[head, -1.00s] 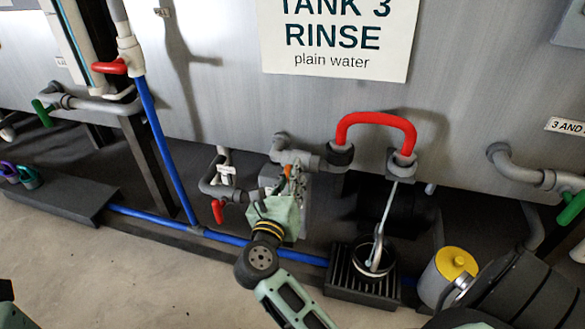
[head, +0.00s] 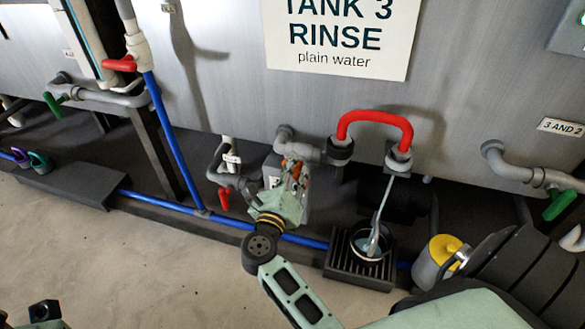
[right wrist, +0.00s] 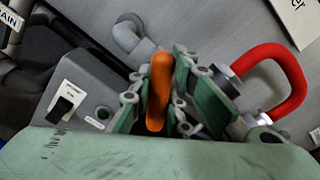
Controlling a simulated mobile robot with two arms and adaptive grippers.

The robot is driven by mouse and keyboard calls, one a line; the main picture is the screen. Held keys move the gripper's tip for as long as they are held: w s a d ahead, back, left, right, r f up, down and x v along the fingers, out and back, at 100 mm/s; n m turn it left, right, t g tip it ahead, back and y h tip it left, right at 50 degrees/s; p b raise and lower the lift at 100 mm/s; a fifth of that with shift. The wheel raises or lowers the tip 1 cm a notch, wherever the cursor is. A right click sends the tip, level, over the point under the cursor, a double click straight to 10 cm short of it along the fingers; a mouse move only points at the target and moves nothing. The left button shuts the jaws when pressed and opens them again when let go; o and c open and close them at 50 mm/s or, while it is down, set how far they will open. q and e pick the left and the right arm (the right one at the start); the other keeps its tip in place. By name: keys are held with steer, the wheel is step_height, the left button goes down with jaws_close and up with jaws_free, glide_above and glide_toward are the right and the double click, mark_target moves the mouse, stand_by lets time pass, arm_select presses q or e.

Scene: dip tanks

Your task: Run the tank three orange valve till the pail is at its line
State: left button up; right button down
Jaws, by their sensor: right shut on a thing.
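My right gripper (head: 285,195) is at the grey pipework under the tank 3 rinse sign (head: 342,32). In the right wrist view its green fingers (right wrist: 165,95) are shut around the orange valve handle (right wrist: 160,85), which stands up between them. The pail (head: 356,252) is a small dark vessel with a pale rim, on a black slatted grate (head: 345,270). A thin pale stream (head: 384,205) runs from the outlet under the red hose (head: 375,115) into the pail. Bluish water shows inside; I cannot make out the line. Part of my left gripper (head: 42,314) shows at the bottom left; its jaws are unclear.
A grey container with a yellow top (head: 446,248) stands right of the grate. A red handle (head: 224,198) hangs left of my right gripper. Green valves (head: 560,205) are at both sides. A grey box with a black switch (right wrist: 65,103) is beside the orange handle.

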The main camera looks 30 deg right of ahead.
steer(key=c, duration=1.6)
jaws_free()
steer(key=shift+c, duration=0.2)
